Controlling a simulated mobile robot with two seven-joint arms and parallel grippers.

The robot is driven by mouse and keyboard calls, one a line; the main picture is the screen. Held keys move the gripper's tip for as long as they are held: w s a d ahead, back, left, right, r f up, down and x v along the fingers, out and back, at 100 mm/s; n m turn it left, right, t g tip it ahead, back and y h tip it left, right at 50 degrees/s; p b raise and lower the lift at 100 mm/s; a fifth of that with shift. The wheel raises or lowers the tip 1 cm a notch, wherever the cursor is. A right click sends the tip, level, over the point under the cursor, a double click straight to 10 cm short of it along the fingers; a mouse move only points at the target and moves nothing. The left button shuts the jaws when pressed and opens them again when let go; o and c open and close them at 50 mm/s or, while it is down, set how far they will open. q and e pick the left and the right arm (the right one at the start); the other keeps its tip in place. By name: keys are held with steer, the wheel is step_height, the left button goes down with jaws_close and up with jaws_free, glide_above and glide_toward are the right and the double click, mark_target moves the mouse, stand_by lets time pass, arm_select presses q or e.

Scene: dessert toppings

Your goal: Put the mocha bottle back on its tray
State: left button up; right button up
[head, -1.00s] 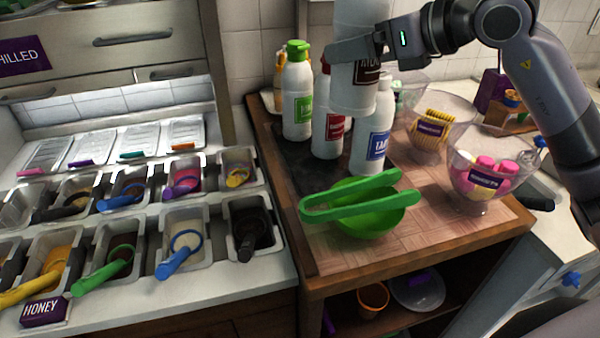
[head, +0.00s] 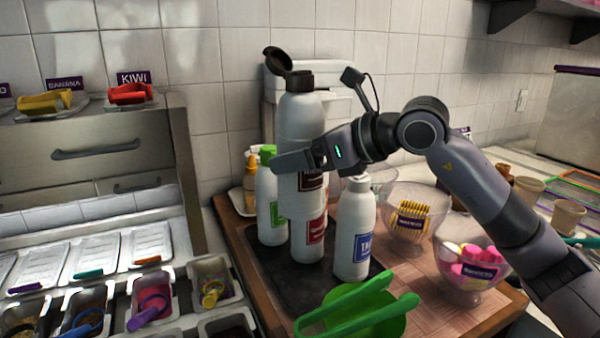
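The mocha bottle (head: 301,117) is white with a brown label and a dark cap whose lid looks flipped open. My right gripper (head: 300,160) is shut around its middle and holds it upright. Its lower end overlaps the red-label bottle (head: 308,250) in the head view, hiding that bottle's top; I cannot tell the gap in depth. The dark tray (head: 262,275) lies on the wooden counter under the red-label bottle, the green-capped bottle (head: 270,205) and the blue-label bottle (head: 354,230). My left gripper is not in view.
A green bowl with green tongs (head: 365,305) stands in front of the tray. Clear bowls of yellow sticks (head: 410,215) and pink sweets (head: 472,262) stand at right. Topping bins (head: 212,283) are at left. A tiled wall is behind.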

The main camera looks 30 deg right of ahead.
step_height(320, 180, down, 18)
stand_by(0.7)
steer(key=shift+w, duration=0.1)
steer(key=shift+f, duration=0.15)
steer(key=o, duration=0.8)
steer(key=shift+f, duration=0.3)
